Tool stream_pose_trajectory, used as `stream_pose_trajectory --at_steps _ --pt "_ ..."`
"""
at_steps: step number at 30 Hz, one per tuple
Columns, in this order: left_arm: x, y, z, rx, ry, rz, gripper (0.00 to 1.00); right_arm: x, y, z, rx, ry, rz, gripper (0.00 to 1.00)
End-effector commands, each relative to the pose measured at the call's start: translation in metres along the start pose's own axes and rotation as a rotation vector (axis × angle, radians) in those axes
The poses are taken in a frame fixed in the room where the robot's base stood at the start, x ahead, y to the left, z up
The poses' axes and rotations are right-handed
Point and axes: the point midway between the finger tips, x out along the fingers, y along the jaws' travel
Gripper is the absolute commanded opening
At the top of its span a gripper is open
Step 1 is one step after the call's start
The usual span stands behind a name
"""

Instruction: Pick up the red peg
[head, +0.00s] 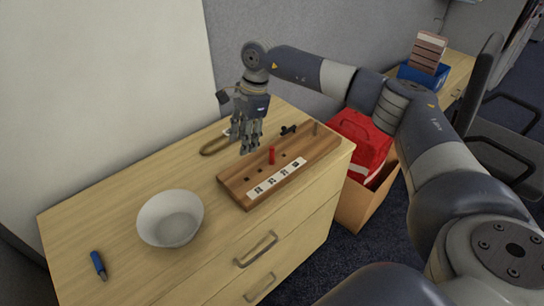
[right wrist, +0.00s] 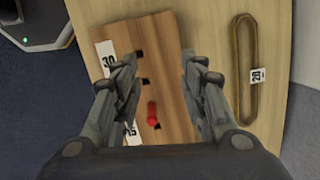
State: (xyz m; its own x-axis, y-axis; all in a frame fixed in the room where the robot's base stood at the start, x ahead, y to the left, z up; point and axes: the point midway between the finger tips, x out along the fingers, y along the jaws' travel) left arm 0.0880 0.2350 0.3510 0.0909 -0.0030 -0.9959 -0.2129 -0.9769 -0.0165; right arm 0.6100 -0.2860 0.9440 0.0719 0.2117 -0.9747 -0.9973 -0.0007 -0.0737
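The red peg (head: 272,155) stands upright in a wooden board (head: 236,187) with a row of dark holes and a white label strip. My right gripper (head: 246,150) points down above the table, just left of the peg and apart from it in the head view. In the right wrist view its fingers (right wrist: 160,66) are spread wide with nothing between the tips. There the red peg (right wrist: 152,114) shows below the fingertips, between the two fingers, over the board (right wrist: 172,85). My left gripper is not in view.
A red bag (head: 361,140) sits in a box beyond the right edge.

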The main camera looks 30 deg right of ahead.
Motion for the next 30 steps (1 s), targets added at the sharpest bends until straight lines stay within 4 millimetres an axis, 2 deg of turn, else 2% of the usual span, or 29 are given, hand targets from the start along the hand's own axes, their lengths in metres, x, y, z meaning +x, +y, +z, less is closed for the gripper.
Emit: stream_pose_trajectory --at_steps 1,3,6,8,16,23,30 --pt "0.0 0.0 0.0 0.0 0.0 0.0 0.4 -0.016 0.0 -0.025 0.006 0.068 0.013 0.39" --pt "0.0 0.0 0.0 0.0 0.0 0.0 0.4 -0.031 0.004 -0.051 0.013 0.141 0.04 0.39" --pt "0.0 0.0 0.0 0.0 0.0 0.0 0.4 -0.044 0.009 -0.073 0.023 0.199 0.065 0.39" --pt "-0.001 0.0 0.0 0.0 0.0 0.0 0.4 -0.044 0.011 -0.079 0.025 0.214 0.072 0.39" --pt "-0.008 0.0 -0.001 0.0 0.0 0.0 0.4 -0.006 0.015 -0.087 0.025 0.216 0.077 0.39" --pt "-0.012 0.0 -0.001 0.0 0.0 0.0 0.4 0.012 0.016 -0.09 0.025 0.215 0.076 0.39" --pt "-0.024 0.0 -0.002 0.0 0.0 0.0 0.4 0.047 0.019 -0.095 0.026 0.215 0.076 0.39"
